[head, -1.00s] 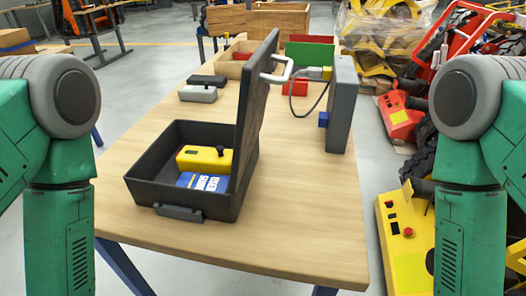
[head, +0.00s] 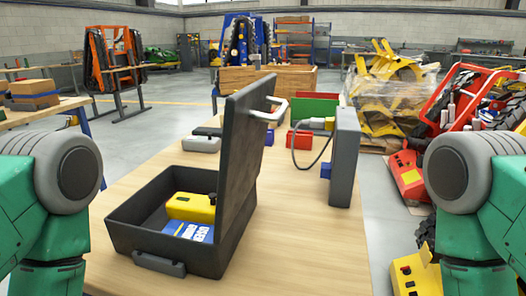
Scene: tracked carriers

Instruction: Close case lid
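An open black case (head: 182,258) sits on the wooden table with its front latch facing me. Its lid (head: 243,150) stands upright on the right side, with a pale handle (head: 268,113) on its outer right face. Inside the case lie a yellow device (head: 190,207) with a black knob and a blue booklet (head: 194,232) with white lettering. Green arm links of mine show at both sides of the view, apart from the case. Neither of my grippers is in view.
On the table (head: 310,245), a grey upright panel box (head: 344,158) with a cable and yellow connector stands right of the lid. A grey device (head: 201,144) and a green panel (head: 314,109) are behind. Yellow and red machines crowd the right floor. The table's front right is clear.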

